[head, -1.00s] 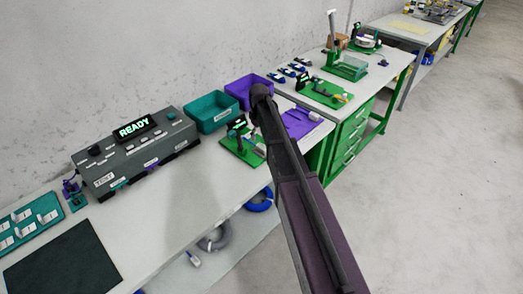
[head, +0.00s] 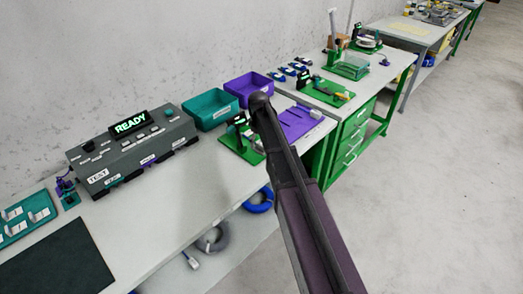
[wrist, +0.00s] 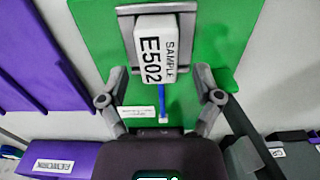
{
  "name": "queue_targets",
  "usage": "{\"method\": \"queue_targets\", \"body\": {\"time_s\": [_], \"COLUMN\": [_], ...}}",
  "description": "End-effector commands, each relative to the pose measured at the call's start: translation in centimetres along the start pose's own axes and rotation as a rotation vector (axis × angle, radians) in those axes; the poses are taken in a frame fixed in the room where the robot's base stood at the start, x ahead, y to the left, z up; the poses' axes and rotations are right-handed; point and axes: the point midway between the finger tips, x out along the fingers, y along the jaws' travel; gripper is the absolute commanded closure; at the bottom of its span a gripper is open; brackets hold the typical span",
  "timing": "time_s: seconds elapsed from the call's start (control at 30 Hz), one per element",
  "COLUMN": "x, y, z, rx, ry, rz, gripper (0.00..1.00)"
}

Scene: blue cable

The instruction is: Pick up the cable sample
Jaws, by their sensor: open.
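The cable sample (wrist: 155,50) shows in the wrist view as a white block labelled "SAMPLE E502", with a short blue cable (wrist: 162,101) below it. It sits at a grey holder on a green plate (wrist: 90,38). My gripper (wrist: 158,82) is open, with one finger on each side of the sample's lower end. I see gaps between the fingers and the block; the depth between them is hard to tell. In the head view the green fixture (head: 236,146) stands on the bench, partly behind my arm. The sample and my fingertips cannot be made out there.
A grey tester reading "READY" (head: 130,125) stands left of the fixture. A teal bin (head: 211,110) and a purple bin (head: 247,88) stand behind. A purple tray (head: 300,122) lies to the right. The bench front (head: 185,205) is mostly clear.

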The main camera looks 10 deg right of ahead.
Motion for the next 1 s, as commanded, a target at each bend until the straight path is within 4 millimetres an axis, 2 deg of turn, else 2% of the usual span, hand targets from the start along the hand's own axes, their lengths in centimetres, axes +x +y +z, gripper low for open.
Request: {"method": "queue_targets", "body": {"time_s": [0.7,0.9,0.97,1.0], "x": [0.38,0.39,0.39,0.39], "y": [0.01,0.02,0.01,0.01], "z": [0.01,0.01,0.01,0.01], "rx": [0.0,0.0,0.0,0.0], "ry": [0.0,0.0,0.0,0.0], "rz": [0.0,0.0,0.0,0.0], "gripper": [0.17,0.77,0.94,1.0]}}
